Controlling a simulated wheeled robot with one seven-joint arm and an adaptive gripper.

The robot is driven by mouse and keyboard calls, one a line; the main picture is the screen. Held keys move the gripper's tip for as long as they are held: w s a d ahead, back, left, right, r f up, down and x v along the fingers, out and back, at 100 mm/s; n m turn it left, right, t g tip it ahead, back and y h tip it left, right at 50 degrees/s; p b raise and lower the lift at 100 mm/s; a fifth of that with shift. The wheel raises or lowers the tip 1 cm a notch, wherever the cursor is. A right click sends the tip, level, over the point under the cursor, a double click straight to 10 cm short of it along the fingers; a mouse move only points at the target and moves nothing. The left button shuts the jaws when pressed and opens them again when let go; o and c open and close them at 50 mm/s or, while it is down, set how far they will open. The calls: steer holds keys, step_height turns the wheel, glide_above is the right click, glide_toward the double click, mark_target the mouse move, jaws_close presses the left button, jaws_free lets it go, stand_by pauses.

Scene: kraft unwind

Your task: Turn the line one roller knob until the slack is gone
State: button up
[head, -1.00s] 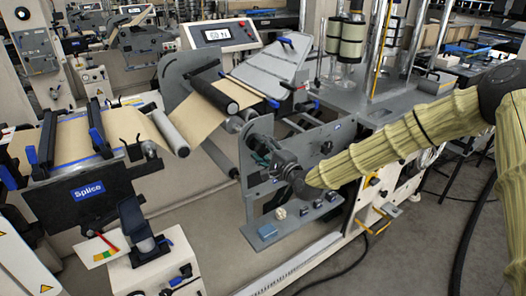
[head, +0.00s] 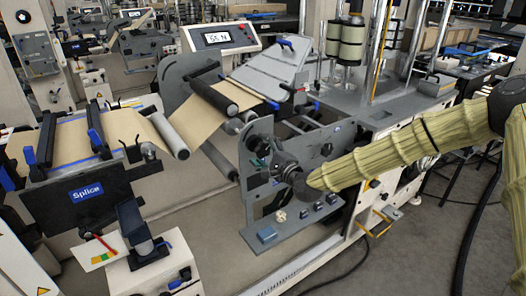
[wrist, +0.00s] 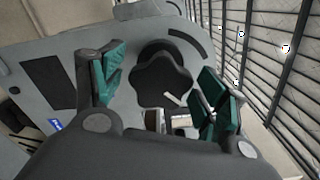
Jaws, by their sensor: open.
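A black lobed roller knob (wrist: 160,80) with a white mark fills the middle of the wrist view, on a grey plate. My gripper (wrist: 158,72) is open, with one green-padded finger on each side of the knob. Gaps show between the pads and the knob, so I see no grip on it. In the head view my gripper (head: 285,168) is at the grey side plate, and its fingers and the knob are hard to make out there. The brown kraft web (head: 205,113) runs between the dark upper roller and a grey roller (head: 169,133), looking fairly straight.
A splice table (head: 88,195) stands at left. A ledge with small boxes (head: 267,235) lies below my gripper.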

steer(key=v, duration=0.7)
stand_by(0.3)
steer(key=s+d+f+n+g+h, duration=0.1)
steer(key=s+f+n+g, duration=0.15)
steer(key=s+f, duration=0.6)
steer(key=s+d+f+n+g+h, duration=0.1)
steer(key=s+f+n+g+h, duration=0.15)
steer(key=s+f, duration=0.65)
steer(key=s+d+f+n+g+h, duration=0.1)
steer(key=s+f+n+g, duration=0.3)
steer(key=f, duration=0.9)
steer(key=s+d+f+n+g+h, duration=0.2)
steer(key=s+d, duration=0.4)
steer(key=s, duration=0.3)
steer(key=s+d+f+n+g+h, duration=0.1)
steer(key=s+d+f+n+h, duration=0.1)
steer(key=s+d+f, duration=0.3)
steer(key=s+d+f+n+g+h, duration=0.2)
steer(key=s+d+f, duration=0.2)
steer(key=s, duration=1)
steer(key=d, duration=0.3)
steer(key=shift+g, duration=0.3)
steer(key=shift+d, duration=0.1)
